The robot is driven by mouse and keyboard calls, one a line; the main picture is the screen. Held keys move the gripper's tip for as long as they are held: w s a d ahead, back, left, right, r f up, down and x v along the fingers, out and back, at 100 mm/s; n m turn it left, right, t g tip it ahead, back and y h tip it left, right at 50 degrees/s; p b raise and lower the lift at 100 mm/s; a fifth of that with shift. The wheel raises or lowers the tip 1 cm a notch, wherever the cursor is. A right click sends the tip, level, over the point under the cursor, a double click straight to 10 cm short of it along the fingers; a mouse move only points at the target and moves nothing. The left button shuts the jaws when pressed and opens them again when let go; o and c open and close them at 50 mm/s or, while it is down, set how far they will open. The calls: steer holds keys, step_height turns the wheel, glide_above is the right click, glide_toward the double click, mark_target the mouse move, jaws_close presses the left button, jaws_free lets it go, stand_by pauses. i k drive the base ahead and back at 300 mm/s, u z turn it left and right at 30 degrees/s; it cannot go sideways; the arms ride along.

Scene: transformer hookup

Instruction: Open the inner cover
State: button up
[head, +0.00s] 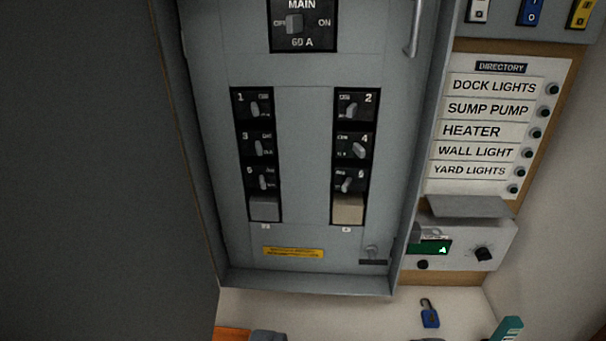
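The inner cover (305,150) is a grey panel that lies flat and shut inside the grey panel box. A bar handle (415,28) stands at its upper right edge. A small round latch or knob (371,251) sits at its lower right, above a dark strip. A yellow label (293,253) is at the bottom. The main switch (294,23) shows at the top, its toggle nearer OFF. Two columns of numbered breakers, left (258,147) and right (355,147), show through cut-outs. My gripper is not in view.
The dark outer door (95,150) stands open at left. At right are a directory board (485,125), a box with green display (430,247) and coloured switches (532,10). Below lie a blue padlock (430,318), an orange item (233,335) and a teal item (508,328).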

mark_target(384, 44)
steer(key=z, duration=0.85)
steer(key=k, duration=1)
steer(key=u, duration=0.8)
steer(key=i, duration=1.5)
